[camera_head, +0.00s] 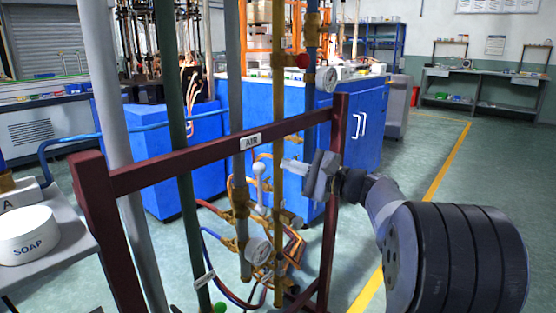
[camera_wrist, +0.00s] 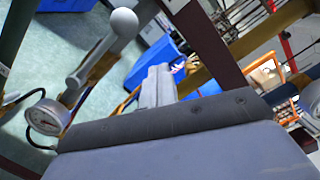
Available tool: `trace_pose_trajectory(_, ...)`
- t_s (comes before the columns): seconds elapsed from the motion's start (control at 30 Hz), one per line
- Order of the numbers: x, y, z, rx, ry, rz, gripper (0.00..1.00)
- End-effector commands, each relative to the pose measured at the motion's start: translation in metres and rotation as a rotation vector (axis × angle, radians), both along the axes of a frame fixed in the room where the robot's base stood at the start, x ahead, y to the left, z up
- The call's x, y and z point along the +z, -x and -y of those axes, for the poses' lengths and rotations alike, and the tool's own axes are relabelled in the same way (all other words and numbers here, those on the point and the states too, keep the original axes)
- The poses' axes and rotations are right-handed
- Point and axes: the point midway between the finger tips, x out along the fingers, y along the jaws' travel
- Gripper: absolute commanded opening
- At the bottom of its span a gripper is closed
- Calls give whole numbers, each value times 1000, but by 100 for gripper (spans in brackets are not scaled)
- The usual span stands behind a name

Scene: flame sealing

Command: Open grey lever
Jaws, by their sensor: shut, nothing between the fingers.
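The grey lever (camera_head: 260,190) with a round ball knob stands roughly upright among the brass pipe fittings, just right of the grey pipe labelled AIR. In the wrist view the grey lever (camera_wrist: 98,57) appears large at upper left, with its knob toward the top. My gripper (camera_head: 284,164) is shut and empty, to the right of the knob and near its height. In the wrist view my gripper's fingers (camera_wrist: 157,75) lie together, right of the lever. A gap shows between fingers and lever in both views.
A dark red frame (camera_head: 200,158) surrounds the pipes. A yellow pipe (camera_head: 279,110) runs close to my fingers. A pressure gauge (camera_head: 258,251) sits below the lever; one also shows in the wrist view (camera_wrist: 46,117). A blue cabinet (camera_head: 345,150) stands behind.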

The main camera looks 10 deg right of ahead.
Motion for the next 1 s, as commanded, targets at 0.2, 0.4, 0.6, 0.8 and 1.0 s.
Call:
trace_pose_trajectory(0.2,1,27,27,-4,-1,-2,0)
trace_pose_trajectory(0.4,-1,37,35,-2,0,-1,0)
trace_pose_trajectory(0.6,-1,37,35,0,1,-1,0)
trace_pose_trajectory(0.8,-2,36,34,0,0,-1,0)
trace_pose_trajectory(1.0,-3,21,19,3,0,-1,0)
